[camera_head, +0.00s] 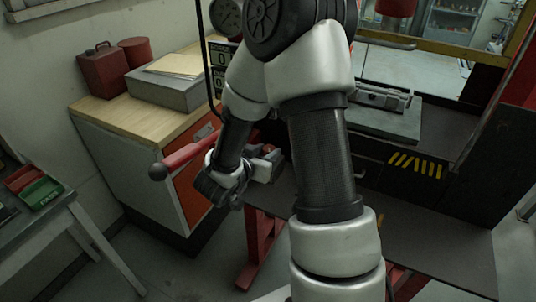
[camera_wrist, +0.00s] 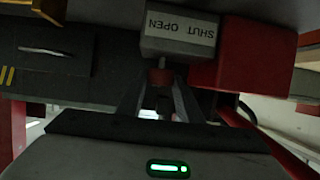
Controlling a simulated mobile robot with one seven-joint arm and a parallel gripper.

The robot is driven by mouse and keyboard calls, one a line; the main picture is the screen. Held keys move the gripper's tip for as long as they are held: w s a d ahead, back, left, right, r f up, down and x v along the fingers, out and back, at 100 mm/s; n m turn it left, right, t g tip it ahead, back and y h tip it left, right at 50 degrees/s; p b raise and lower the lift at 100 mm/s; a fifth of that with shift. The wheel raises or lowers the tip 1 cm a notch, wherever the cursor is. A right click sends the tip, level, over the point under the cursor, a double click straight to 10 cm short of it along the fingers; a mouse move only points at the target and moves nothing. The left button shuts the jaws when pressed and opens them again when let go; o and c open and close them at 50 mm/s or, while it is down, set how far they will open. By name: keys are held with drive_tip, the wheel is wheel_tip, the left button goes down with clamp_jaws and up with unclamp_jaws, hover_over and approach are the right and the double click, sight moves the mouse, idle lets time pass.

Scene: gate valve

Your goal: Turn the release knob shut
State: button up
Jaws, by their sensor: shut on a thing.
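The release knob (camera_wrist: 160,77) is a small reddish-brown piece below a grey block (camera_wrist: 180,32) in the wrist view. The block's label reads "SHUT OPEN", upside down in this view. My gripper (camera_wrist: 160,90) is shut on the knob, one finger on each side of it. In the head view, the grey block (camera_head: 267,164) shows beside my wrist. The knob and fingertips cannot be made out there. The knob's turn angle cannot be told.
A red lever with a dark ball end (camera_head: 158,172) sticks out left, close to my wrist. A red block (camera_wrist: 243,55) adjoins the grey one. A wooden-topped cabinet (camera_head: 150,120) stands behind at left. A dark bench (camera_head: 430,240) extends right. A small table with trays (camera_head: 35,215) is far left.

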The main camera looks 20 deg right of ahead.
sight(265, 151)
drive_tip(key=shift+w+a+m+g+h+p, duration=0.15)
drive_tip(key=shift+m+g+h, duration=0.25)
drive_tip(key=shift+m+g, duration=0.25)
drive_tip(key=shift+w+m+g+h+p, duration=0.15)
drive_tip(key=shift+m+g+h, duration=0.25)
drive_tip(key=shift+m+g, duration=0.2)
drive_tip(key=shift+s+m+g, duration=0.1)
drive_tip(key=shift+m+g, duration=0.15)
drive_tip(key=o, duration=1)
drive_tip(key=shift+o, duration=0.2)
wheel_tip(265, 151, up, 10)
drive_tip(key=shift+p, duration=0.45)
